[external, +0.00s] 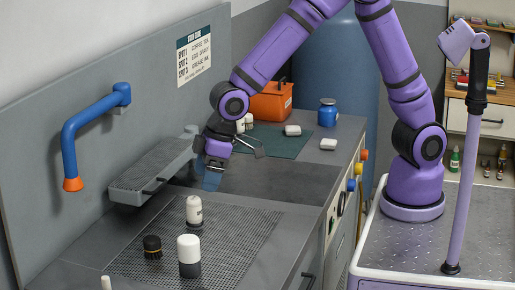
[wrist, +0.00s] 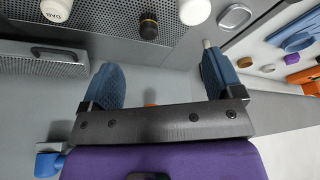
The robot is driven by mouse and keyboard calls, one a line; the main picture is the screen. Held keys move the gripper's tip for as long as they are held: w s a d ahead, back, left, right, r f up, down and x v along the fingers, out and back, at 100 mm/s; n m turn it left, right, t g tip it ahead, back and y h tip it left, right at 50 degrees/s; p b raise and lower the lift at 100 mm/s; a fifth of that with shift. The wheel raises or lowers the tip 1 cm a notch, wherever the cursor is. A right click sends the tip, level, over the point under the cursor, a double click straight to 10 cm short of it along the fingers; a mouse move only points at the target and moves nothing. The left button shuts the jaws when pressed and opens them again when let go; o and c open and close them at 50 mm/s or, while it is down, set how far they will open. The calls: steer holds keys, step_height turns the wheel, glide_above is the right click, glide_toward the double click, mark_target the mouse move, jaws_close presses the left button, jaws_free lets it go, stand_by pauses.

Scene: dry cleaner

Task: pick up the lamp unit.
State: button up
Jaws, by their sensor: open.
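No object in view is clearly marked as the lamp unit, and I cannot tell which one it is. In the wrist view the white cylinder (wrist: 195,9) and the labelled bottle (wrist: 57,10) show at the top edge. My gripper (external: 235,163) is open above the dark worktop, beyond these objects. In the wrist view my gripper (wrist: 160,82) has its blue fingers wide apart, with no object held between them.
A grey perforated shelf (external: 152,170) and a blue pipe with orange end (external: 85,130) jut from the back panel. An orange box (external: 270,102) and blue jar (external: 327,113) stand farther back. The dark worktop (external: 280,185) is clear.

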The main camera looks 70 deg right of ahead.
glide_toward(186, 249)
steer(key=d, duration=0.3)
steer(key=shift+n, duration=0.5)
steer(key=x, duration=0.6)
steer(key=shift+w, duration=0.2)
steer(key=shift+a+x, duration=0.2)
steer(key=shift+x, duration=2.65)
steer(key=shift+w, duration=0.15)
steer(key=shift+r, duration=0.1)
steer(key=c, duration=1.1)
